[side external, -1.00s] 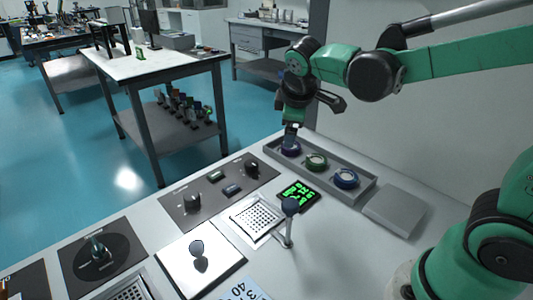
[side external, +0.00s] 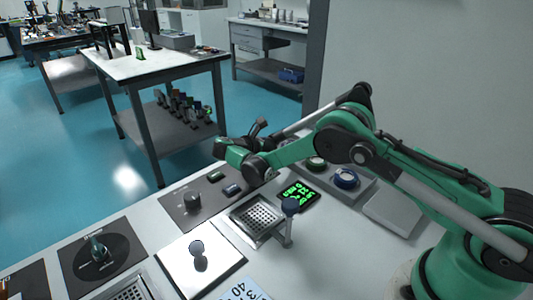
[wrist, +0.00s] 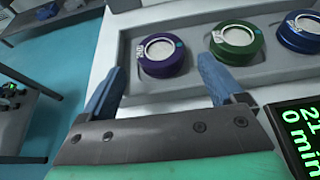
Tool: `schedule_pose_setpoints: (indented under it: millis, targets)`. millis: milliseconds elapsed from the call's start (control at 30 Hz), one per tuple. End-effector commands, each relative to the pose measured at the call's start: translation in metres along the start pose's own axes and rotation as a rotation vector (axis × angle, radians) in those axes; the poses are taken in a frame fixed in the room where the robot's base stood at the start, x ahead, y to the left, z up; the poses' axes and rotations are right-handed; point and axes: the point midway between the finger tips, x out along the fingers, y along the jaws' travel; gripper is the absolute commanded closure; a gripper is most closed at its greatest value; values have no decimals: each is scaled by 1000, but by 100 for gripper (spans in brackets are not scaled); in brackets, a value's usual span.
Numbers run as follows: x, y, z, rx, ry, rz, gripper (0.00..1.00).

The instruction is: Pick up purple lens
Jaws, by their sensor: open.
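The purple lens (wrist: 163,55) sits at the left end of a grey tray (wrist: 262,76) in the wrist view. It is a purple ring with a pale round centre. My gripper (wrist: 158,88) is open and empty. Its two blue fingers are spread to the lower left and lower right of the purple lens, with no visible contact. In the side external view my arm hides the purple lens, and the fingers cannot be made out.
A green lens (wrist: 234,38) and a blue lens (wrist: 300,30) share the tray to the right of the purple one. A black display with green digits (side external: 297,194) lies in front of the tray. A stalk with a dark knob (side external: 290,206) stands nearby.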

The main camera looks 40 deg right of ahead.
Motion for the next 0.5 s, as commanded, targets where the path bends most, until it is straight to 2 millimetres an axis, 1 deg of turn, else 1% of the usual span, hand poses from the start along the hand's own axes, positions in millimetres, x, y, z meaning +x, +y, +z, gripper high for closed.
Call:
schedule_pose_setpoints:
  millis: [200, 300, 500]
  targets:
    - [32, -1, 0, 3, 1, -3, 12]
    - [43, 0, 0, 3, 1, -2, 12]
    - [50, 0, 0, 3, 2, 1, 12]
